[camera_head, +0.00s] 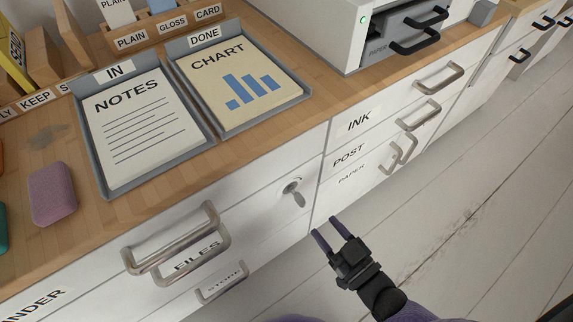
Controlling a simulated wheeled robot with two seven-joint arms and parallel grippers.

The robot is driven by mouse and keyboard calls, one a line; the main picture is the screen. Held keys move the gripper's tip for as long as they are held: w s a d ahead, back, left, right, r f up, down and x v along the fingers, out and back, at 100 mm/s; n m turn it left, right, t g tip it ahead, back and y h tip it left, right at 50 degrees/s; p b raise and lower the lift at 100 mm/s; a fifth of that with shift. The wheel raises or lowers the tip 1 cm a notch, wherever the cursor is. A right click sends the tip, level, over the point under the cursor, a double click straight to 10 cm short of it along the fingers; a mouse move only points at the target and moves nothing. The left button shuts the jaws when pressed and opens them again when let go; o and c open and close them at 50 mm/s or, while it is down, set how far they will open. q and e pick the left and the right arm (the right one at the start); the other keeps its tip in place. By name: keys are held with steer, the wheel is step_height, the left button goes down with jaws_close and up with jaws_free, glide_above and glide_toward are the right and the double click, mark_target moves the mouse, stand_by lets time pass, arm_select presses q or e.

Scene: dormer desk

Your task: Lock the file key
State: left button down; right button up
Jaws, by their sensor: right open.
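The file key (298,196) is a small grey metal key in a round lock on the white drawer front, right of the FILES drawer handle (180,250). The FILES label (197,256) shows behind that handle. The FILES drawer front looks flush with its neighbours. My right gripper (328,228) is open and empty, below and to the right of the key and apart from it. Its two purple-grey fingers point up and left toward the drawer fronts. My left gripper is not in view.
The desk top holds an IN tray (203,133) with NOTES, a DONE tray (305,97) with a chart, and a pink block (52,193). A printer (352,38) stands behind. Metal handles (418,116) stick out from the INK, POST and PAPER drawers. The floor at right is clear.

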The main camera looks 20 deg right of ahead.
mark_target(305, 204)
steer(key=b+x, duration=0.3)
steer(key=x, duration=0.6)
steer(key=shift+s+a, duration=0.1)
steer(key=shift+a, duration=0.05)
steer(key=shift+r, duration=0.15)
steer(key=shift+c, duration=0.8)
steer(key=c, duration=0.5)
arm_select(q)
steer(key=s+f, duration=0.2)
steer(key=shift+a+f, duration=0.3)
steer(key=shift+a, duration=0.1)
arm_select(e)
jaws_close()
